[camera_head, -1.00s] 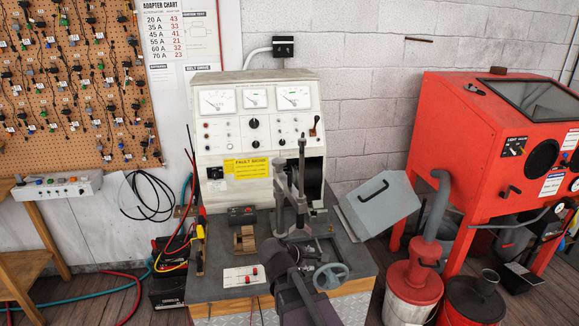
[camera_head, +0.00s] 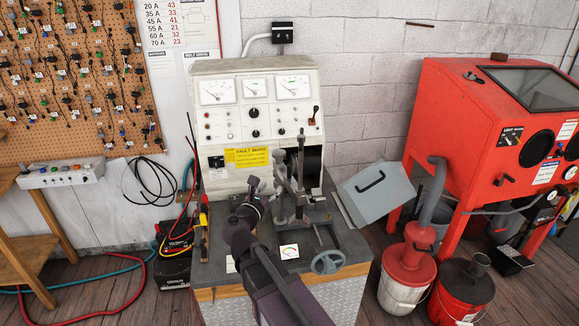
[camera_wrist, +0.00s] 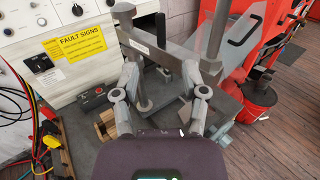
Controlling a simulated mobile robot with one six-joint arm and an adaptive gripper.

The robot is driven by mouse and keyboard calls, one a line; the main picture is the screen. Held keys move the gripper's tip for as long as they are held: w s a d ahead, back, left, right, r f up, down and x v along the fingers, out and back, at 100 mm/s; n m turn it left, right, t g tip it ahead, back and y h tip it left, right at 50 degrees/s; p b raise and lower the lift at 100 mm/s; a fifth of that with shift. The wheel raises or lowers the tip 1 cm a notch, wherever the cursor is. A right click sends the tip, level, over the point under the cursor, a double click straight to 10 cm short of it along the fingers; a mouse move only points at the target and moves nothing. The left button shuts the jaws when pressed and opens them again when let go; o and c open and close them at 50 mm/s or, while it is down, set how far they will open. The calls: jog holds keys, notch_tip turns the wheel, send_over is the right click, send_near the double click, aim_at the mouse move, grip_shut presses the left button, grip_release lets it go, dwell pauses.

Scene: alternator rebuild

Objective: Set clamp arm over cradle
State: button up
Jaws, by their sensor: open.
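The clamp also shows in the head view (camera_head: 301,165), standing just right of my gripper. My gripper (camera_wrist: 160,75) is open and empty, its fingers spread on either side of the clamp post in the picture; I cannot tell whether they touch. It shows in the head view (camera_head: 257,187) left of the clamp.
The test console (camera_head: 225,130) stands behind the clamp. A handwheel (camera_head: 328,262) is at the bench's front right. A grey hinged cover (camera_head: 376,188) is to the right, near the red blast cabinet (camera_head: 480,150). Cables and a battery (camera_head: 175,265) are to the left.

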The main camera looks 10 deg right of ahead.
aim_at(288, 168)
jog(key=shift+w+d, duration=0.1)
jog(key=x, duration=1.3)
jog(key=shift+w+d, duration=0.15)
jog(key=shift+w, duration=0.15)
grip_shut()
